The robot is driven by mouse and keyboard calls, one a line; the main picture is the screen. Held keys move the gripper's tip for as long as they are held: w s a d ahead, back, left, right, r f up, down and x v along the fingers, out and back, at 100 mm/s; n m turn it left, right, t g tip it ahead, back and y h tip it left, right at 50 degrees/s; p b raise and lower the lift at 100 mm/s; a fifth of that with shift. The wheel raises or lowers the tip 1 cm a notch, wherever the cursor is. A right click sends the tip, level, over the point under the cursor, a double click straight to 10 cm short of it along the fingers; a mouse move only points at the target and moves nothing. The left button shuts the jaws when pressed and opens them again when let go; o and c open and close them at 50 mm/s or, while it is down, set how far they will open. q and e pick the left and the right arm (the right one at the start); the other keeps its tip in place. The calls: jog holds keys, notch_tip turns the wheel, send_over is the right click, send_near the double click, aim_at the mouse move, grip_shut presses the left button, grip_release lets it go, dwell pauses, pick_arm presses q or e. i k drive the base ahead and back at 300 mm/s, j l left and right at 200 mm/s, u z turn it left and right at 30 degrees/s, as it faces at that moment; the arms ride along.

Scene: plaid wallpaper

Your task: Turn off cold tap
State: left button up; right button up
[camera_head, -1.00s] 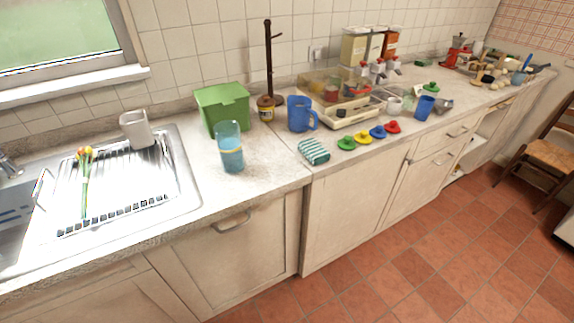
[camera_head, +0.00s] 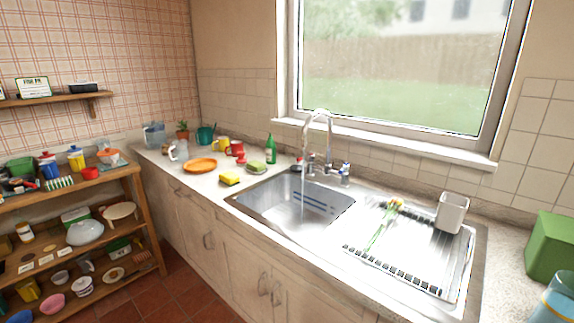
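A chrome tap (camera_head: 329,140) with a tall curved spout stands behind the metal sink basin (camera_head: 262,205), under the window. A handle with a blue mark, the cold tap (camera_head: 345,171), is on the right of the spout's base. A handle with a red mark (camera_head: 299,164) is on the left. A faint pale streak below the spout looks like running water, but it is hard to make out. The exact turn of the handles is too small to tell. Neither of my grippers is in view.
A drying rack (camera_head: 395,277) with tulips (camera_head: 381,232) and a grey cup (camera_head: 452,212) is right of the basin. A green bottle (camera_head: 270,149), sponge (camera_head: 229,178) and orange plate (camera_head: 200,165) are to its left. Wooden shelves (camera_head: 150,225) stand at far left. A green box (camera_head: 550,245) is at right.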

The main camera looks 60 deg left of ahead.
aim_at(346, 167)
jog(key=u, duration=1.3)
